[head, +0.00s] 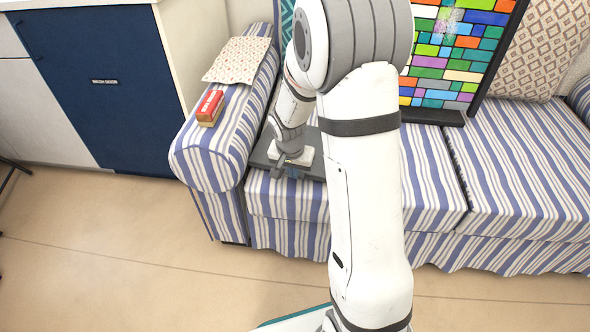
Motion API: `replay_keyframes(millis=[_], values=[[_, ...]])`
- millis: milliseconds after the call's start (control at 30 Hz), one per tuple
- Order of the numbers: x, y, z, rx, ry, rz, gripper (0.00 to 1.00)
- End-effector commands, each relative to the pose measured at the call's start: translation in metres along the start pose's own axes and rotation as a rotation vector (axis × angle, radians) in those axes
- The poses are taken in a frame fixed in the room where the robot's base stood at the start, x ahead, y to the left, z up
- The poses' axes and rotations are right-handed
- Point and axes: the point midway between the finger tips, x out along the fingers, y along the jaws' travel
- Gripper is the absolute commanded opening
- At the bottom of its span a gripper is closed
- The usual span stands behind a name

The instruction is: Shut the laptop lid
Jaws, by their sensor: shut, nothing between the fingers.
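A dark grey laptop (260,154) lies on the left seat of the striped sofa, near the left armrest. My arm hides much of it. What shows of it looks like a flat dark panel, and I cannot tell the angle of its lid. My gripper (283,173) is shut and empty. It points down at the laptop's front part, over or against it; I cannot tell whether it touches.
The striped sofa (520,165) has a free right seat. A red box (210,106) and a patterned cloth (238,60) lie on its left armrest. A stained-glass panel (455,60) leans on the backrest beside a patterned cushion (545,50). A blue cabinet (100,90) stands left.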

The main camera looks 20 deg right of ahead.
Motion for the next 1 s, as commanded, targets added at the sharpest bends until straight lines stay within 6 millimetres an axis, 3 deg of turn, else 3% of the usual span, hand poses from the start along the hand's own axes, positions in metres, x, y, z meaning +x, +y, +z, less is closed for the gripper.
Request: replay_keyframes(millis=[167, 400, 700, 1000], values=[[-0.003, 0.002, 0.001, 0.0, -0.006, 0.004, 0.0], [-0.048, 0.001, -0.01, 0.002, 0.001, -0.001, 0.0], [-0.11, 0.0, 0.013, -0.001, 0.003, -0.002, 0.0], [-0.134, 0.001, 0.024, 0.002, 0.001, 0.0, 0.0]])
